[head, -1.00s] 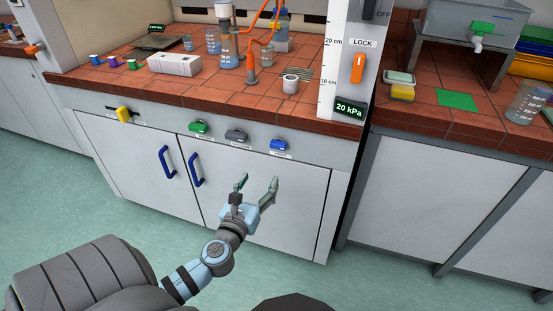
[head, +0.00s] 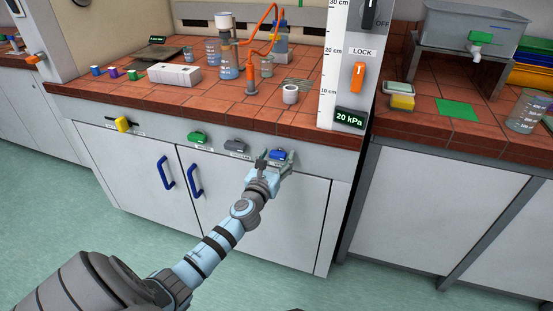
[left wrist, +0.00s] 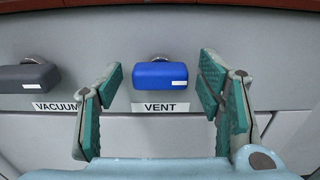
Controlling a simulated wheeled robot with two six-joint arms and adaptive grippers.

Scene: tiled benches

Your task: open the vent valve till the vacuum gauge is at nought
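The blue vent valve knob (head: 278,155) is on the bench's front panel; in the left wrist view the blue knob (left wrist: 160,75) sits above a VENT label (left wrist: 160,107). My left gripper (head: 273,160) is open just in front of it. In the wrist view its fingers (left wrist: 162,95) stand to the left and right of the knob, apart from it. The knob lies level. The vacuum gauge display (head: 349,118) reads 20 kPa. My right gripper is not in view.
A grey VACUUM knob (head: 235,146) is left of the vent knob, with a green knob (head: 197,137) and a yellow handle (head: 122,124) further left. Blue door handles (head: 195,180) stick out below. Glassware and a flask (head: 228,68) stand on the bench top.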

